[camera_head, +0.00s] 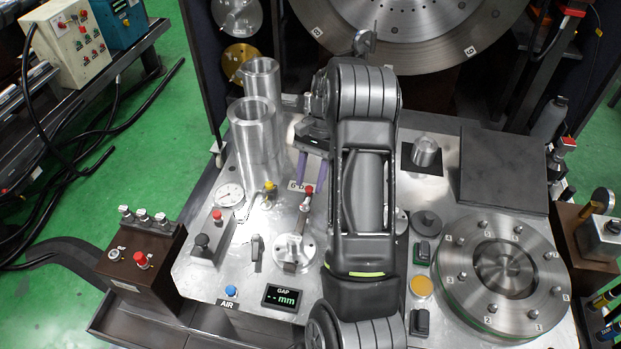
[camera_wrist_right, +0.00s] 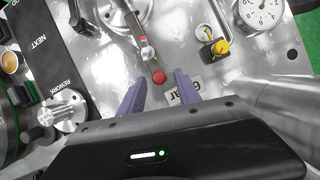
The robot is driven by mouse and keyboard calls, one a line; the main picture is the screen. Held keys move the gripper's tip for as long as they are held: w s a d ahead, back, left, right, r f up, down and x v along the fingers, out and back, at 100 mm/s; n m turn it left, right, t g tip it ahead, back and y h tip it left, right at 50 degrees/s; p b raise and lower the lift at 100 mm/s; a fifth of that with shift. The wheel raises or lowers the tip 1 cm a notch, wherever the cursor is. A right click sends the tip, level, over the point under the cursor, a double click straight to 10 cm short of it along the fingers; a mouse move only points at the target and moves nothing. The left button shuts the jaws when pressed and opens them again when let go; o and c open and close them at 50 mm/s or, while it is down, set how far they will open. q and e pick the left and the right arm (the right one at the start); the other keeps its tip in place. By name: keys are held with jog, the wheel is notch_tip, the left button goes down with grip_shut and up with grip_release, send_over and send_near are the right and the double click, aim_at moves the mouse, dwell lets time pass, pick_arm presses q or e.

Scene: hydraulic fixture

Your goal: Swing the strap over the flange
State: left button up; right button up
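A narrow metal strap (camera_head: 302,213) with a red knob at its far end stands over a small round bolted flange (camera_head: 309,248) on the metal plate. In the right wrist view the strap (camera_wrist_right: 147,50) points toward my gripper, and its red knob lies just ahead of the fingertips. The flange (camera_wrist_right: 118,17) is partly cut off by the top edge there. My right gripper (camera_head: 310,172) has purple fingers spread apart, with nothing between them. It also shows open in the right wrist view (camera_wrist_right: 159,80). I cannot tell its height above the knob. My left gripper is not in view.
Two tall metal cylinders (camera_head: 254,135) stand close left of my right gripper. A dial gauge (camera_head: 229,195) and yellow-knobbed part (camera_head: 269,187) sit left of the strap. A large numbered ring (camera_head: 460,285) is at the right. My right arm hides the plate's middle.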

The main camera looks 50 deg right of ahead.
jog(key=shift+d+r, duration=0.25)
jog(key=shift+r, duration=0.15)
jog(key=p+v, duration=0.4)
jog(key=v, duration=0.2)
jog(key=shift+r+p, duration=0.35)
jog(key=shift+p, duration=0.05)
jog(key=shift+w+d, duration=0.1)
jog(key=shift+d, duration=0.05)
